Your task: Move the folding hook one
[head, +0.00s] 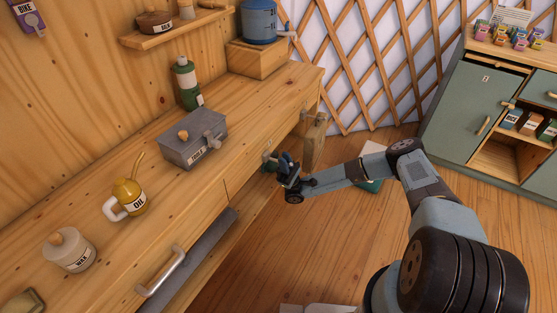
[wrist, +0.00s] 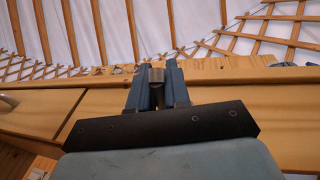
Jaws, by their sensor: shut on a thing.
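My gripper (head: 282,161) is at the front edge of the wooden workbench, near its far end, in the head view. In the wrist view the two blue fingers of my gripper (wrist: 157,72) point at the bench front and are closed on a small grey metal piece (wrist: 157,76). This piece appears to be the folding hook. Most of it is hidden between the fingers, so I cannot tell its angle.
The workbench (head: 240,115) bears a grey metal box (head: 193,140), a yellow oil can (head: 129,196), a white jar (head: 68,249) and a green bottle (head: 186,83). A long handle (head: 160,270) juts from its front. A green cabinet (head: 470,105) stands at the right; floor lies between.

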